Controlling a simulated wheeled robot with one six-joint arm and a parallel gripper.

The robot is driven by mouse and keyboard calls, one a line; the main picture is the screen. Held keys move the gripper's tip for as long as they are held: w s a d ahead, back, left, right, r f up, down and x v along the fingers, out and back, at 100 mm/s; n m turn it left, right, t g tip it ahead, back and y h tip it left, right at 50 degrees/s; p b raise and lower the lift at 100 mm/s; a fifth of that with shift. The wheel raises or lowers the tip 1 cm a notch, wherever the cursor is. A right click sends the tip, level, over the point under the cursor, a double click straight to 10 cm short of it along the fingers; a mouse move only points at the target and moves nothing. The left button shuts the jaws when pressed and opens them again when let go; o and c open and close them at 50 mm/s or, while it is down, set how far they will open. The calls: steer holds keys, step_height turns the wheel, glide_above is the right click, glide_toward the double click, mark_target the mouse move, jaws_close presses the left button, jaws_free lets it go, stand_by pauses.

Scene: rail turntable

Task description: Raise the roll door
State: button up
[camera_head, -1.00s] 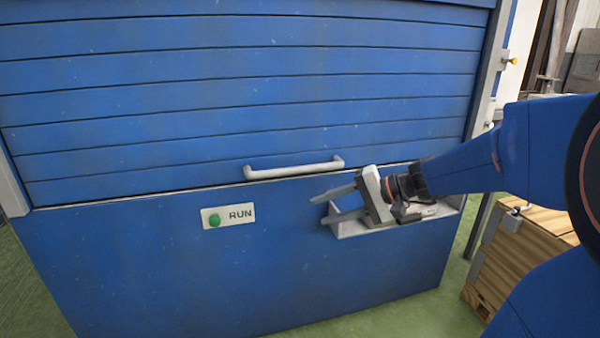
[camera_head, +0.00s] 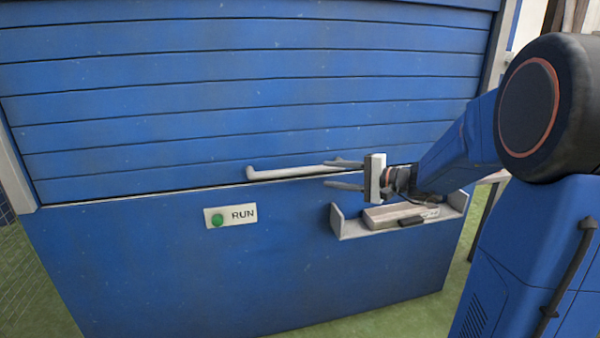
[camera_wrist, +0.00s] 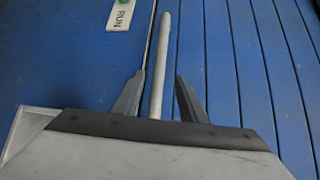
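The blue roll door (camera_head: 240,95) is made of horizontal slats and is down, its bottom edge meeting the blue panel below. A pale bar handle (camera_head: 290,172) runs along its lowest slat. My gripper (camera_head: 343,174) is at the right end of the handle, fingers pointing left. In the wrist view the handle (camera_wrist: 160,62) runs between my two open fingers (camera_wrist: 158,98), with gaps on both sides. The handle's right end is hidden by my gripper.
A green button on a RUN plate (camera_head: 231,215) is on the panel below the handle. A grey tray (camera_head: 350,232) holding a light block and a dark item juts out below my gripper. The panel to the left is clear.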

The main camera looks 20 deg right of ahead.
mark_target(305, 171)
steer(key=x, duration=1.2)
steer(key=shift+r, duration=0.1)
jaws_close()
